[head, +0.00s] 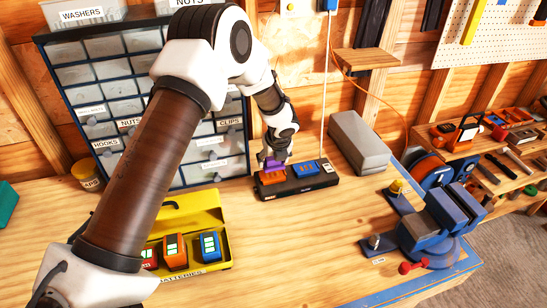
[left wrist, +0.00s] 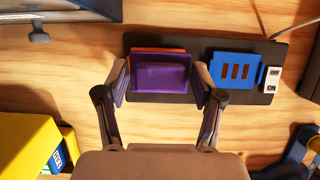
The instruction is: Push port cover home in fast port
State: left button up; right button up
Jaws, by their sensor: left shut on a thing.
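A black charger base (head: 297,189) stands on the bench below the drawer cabinet. It has an orange port (head: 270,178) on the left and a blue port (head: 305,169) on the right. My left gripper (head: 275,158) is shut on a purple port cover (head: 272,166) at the orange port. In the left wrist view the cover (left wrist: 161,77) sits between both fingers (left wrist: 160,82) and hides most of the orange port (left wrist: 148,50). The blue port (left wrist: 234,71) shows slots and is uncovered. I cannot tell how deep the cover sits. My right gripper is not in view.
A switch (left wrist: 271,79) marked OFF and ON is at the base's right end. A yellow battery box (head: 190,212) stands in front to the left. A grey block (head: 358,143) is behind to the right, and a blue vise (head: 437,220) is at the right edge. The front middle bench is clear.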

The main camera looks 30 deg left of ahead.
aim_at(273, 165)
pick_arm(q)
jog(key=shift+s+f+b, duration=0.3)
jog(key=shift+f+b, duration=0.25)
jog(key=shift+f, duration=0.25)
jog(key=shift+w+f, duration=0.1)
jog(key=shift+w, duration=0.1)
jog(key=shift+s, duration=0.25)
jog(key=shift+w+p, duration=0.25)
jog(key=shift+p, duration=0.25)
jog(key=shift+s+f+b, duration=0.1)
jog(key=shift+f+b, duration=0.3)
jog(key=shift+f, duration=0.3)
jog(key=o, duration=1.2)
